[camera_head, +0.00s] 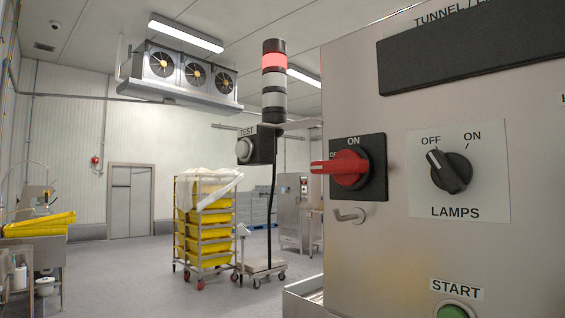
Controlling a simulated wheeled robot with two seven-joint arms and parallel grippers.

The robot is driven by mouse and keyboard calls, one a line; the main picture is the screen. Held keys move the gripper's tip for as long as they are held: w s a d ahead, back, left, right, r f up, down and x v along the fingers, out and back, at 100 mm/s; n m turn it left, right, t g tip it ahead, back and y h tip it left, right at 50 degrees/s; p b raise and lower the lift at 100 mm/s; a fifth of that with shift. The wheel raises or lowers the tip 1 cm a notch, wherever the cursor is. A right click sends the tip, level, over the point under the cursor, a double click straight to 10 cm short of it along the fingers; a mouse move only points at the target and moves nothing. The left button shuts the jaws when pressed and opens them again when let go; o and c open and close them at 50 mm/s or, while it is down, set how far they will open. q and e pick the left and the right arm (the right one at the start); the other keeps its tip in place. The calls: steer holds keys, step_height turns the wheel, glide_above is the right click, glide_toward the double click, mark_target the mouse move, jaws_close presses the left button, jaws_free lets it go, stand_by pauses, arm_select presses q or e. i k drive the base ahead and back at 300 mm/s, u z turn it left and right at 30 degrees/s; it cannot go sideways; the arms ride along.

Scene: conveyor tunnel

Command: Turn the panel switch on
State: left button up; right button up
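A steel control panel (345,75) fills the right side of the head view. It carries a red rotary switch (349,168) on a black plate marked ON at the top, with a partly covered OFF mark at the left. The red handle lies level, its end pointing left, on the OFF side. To its right is a black LAMPS knob (451,172) on a white plate; its white pointer line is turned up-left to OFF. Neither of my grippers is in view.
A metal latch handle (348,215) sticks out below the red switch. A green START button (452,312) sits lower right. A TEST box (256,146) and a stack light (274,80), glowing red, stand left of the panel. A rack of yellow crates (208,232) stands behind on open floor.

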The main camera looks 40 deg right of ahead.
mark_target(347, 167)
steer(key=i, duration=2.9)
steer(key=z, duration=4.9)
